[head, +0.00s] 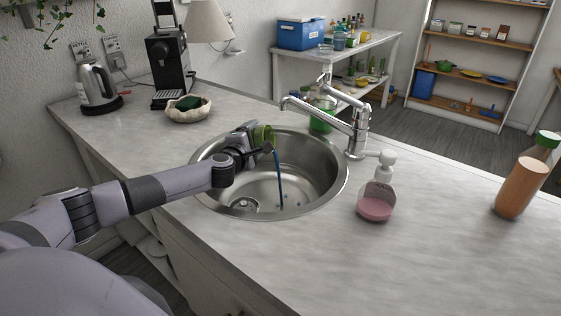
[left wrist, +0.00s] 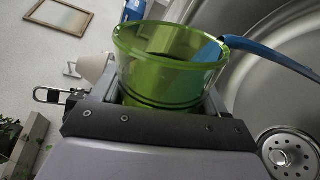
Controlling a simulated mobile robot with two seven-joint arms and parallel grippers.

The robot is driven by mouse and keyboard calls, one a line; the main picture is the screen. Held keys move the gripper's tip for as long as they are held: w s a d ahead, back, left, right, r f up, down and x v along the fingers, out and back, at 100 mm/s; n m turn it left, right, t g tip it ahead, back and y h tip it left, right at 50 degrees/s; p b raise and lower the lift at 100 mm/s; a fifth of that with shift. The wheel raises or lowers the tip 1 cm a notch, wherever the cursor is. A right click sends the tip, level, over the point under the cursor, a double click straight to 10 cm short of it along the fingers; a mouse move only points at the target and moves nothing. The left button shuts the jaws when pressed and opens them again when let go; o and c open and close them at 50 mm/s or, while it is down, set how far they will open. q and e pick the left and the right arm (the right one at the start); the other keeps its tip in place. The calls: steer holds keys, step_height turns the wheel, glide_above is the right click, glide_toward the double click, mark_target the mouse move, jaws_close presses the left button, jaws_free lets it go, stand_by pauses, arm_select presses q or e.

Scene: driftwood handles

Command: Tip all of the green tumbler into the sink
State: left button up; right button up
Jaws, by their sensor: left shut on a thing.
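The green tumbler (head: 263,136) is translucent and held over the sink (head: 318,195) by my left gripper (head: 250,145). In the head view it is tilted, and a thin blue stream (head: 280,180) falls from it into the round steel basin. Small blue drops show on the basin floor. In the left wrist view the tumbler (left wrist: 165,65) sits between the fingers of my left gripper (left wrist: 165,100), and blue liquid (left wrist: 265,55) runs over its rim at the right. How much is left inside is hard to see. My right gripper is not in view.
A chrome faucet (head: 356,125) stands behind the sink's right rim. A soap dispenser (head: 376,195) stands right of the sink, and a bottle (head: 522,185) is at the far right. A bowl with a sponge (head: 188,108), a coffee machine (head: 168,65) and a kettle (head: 95,85) stand at the left.

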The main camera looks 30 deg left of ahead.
arm_select(q)
steer(key=shift+w+d+r+m, duration=0.2)
steer(key=shift+d+r+m, duration=0.2)
steer(key=shift+d+m, duration=0.2)
stand_by(0.5)
steer(key=shift+d+r+m+y, duration=0.15)
steer(key=shift+r+m+y, duration=0.25)
steer(key=shift+m, duration=0.4)
stand_by(0.6)
steer(key=shift+f+n+h, duration=0.3)
steer(key=shift+f+n, duration=0.05)
steer(key=shift+n, duration=0.15)
steer(key=shift+s+a+f+n, duration=0.15)
steer(key=shift+a+f+n, duration=0.15)
steer(key=shift+a+n, duration=0.2)
steer(key=shift+s+a+f+n, duration=0.15)
steer(key=shift+a+f+n, duration=0.1)
steer(key=shift+a+n, duration=0.25)
steer(key=shift+d, duration=0.1)
